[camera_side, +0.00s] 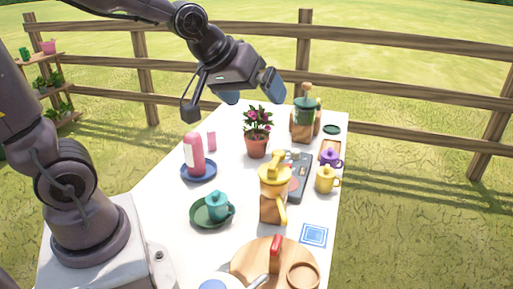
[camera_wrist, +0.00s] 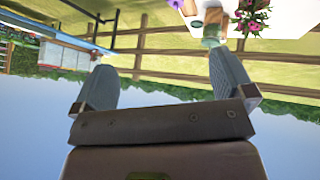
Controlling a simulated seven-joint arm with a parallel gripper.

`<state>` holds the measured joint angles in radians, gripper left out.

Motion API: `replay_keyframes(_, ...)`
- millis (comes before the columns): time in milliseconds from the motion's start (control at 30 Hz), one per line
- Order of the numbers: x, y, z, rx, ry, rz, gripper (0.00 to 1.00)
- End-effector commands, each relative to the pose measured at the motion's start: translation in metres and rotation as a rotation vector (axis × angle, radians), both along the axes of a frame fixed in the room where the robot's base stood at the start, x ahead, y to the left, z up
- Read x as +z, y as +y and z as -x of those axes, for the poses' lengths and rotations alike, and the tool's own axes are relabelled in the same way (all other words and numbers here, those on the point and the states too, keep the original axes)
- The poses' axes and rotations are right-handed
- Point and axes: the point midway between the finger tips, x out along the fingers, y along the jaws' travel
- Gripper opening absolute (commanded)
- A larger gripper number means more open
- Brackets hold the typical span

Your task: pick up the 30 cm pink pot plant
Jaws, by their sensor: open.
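The pink pot plant (camera_side: 257,132) stands upright on the white table, with pink flowers, dark green leaves and a terracotta pot. Its flowers also show at the top right edge of the wrist view (camera_wrist: 250,18), where the picture is upside down. My gripper (camera_side: 250,90) is open and empty, raised above the far left part of the table. In the side view it is above the plant and apart from it. Its two fingers show wide apart in the wrist view (camera_wrist: 160,80) with nothing between them.
Behind the plant stands a green jar with a wooden handle (camera_side: 304,118). A pink bottle (camera_side: 194,155) on a blue plate is left of it. Wooden fence (camera_side: 400,90) runs behind the table.

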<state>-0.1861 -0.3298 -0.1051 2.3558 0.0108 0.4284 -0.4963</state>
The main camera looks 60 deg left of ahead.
Motion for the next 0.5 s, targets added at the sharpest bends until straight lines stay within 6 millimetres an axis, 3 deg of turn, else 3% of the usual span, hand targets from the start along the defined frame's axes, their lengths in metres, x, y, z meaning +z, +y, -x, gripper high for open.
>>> replay_keyframes(33,-0.011,0.009,-0.024,0.087,-0.032,0.059,1.0)
replay_keyframes(200,-0.041,0.038,-0.092,0.363,-0.198,0.311,1.0)
replay_keyframes(400,-0.092,0.081,-0.152,0.676,-0.405,0.686,1.0)
replay_keyframes(500,-0.12,0.107,-0.172,0.831,-0.517,0.902,1.0)
